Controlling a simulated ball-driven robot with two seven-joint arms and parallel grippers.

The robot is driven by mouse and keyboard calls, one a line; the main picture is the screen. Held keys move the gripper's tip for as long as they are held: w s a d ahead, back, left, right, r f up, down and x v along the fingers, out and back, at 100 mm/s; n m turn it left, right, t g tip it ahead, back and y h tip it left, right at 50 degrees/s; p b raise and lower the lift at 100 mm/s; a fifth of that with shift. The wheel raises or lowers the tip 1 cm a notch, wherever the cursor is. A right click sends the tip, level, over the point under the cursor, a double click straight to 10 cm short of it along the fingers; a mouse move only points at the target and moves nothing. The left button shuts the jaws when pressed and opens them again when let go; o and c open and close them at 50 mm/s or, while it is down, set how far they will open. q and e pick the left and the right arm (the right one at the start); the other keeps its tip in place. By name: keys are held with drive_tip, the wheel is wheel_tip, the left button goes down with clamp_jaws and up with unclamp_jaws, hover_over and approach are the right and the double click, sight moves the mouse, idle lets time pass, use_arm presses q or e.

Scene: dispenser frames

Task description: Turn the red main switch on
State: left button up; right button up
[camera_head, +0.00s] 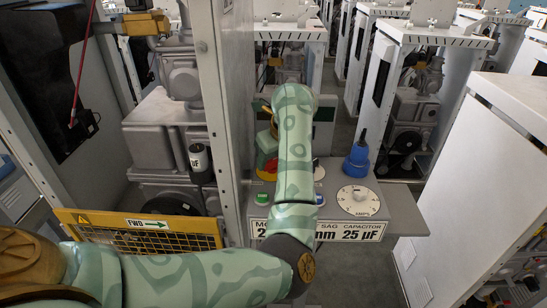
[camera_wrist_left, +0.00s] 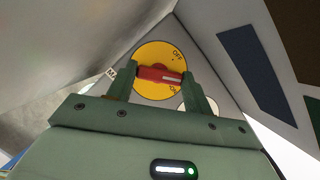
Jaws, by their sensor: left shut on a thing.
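The red main switch handle (camera_wrist_left: 160,75) sits across a round yellow plate (camera_wrist_left: 160,55) in the left wrist view. "OFF" shows at the plate's upper right, and partly hidden lettering that looks like "ON" shows at the lower right, just below the handle's right end. The handle lies nearly crosswise, slightly tilted. My left gripper (camera_wrist_left: 161,77) is shut on it, one finger at each end. In the head view my left arm covers most of the switch and my fingertips. My right gripper is not in view.
A white cabinet post (camera_head: 215,110) stands close left of my arm. A yellow guard (camera_head: 150,233) is at lower left.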

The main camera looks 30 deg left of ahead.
use_arm(q)
drive_tip(key=m+t+p, duration=0.1)
drive_tip(key=m+p, duration=0.1)
drive_tip(key=m, duration=0.2)
drive_tip(key=shift+s+r+h+p, duration=0.1)
drive_tip(key=shift+r+h+p, duration=0.05)
drive_tip(key=shift+h+p, duration=0.2)
drive_tip(key=shift+a+m+t+h+p, duration=0.15)
drive_tip(key=shift+m+t+h+p, duration=0.35)
drive_tip(key=shift+m+p, duration=0.5)
drive_tip(key=shift+m, duration=0.5)
drive_tip(key=o, duration=1)
drive_tip(key=shift+f, duration=0.2)
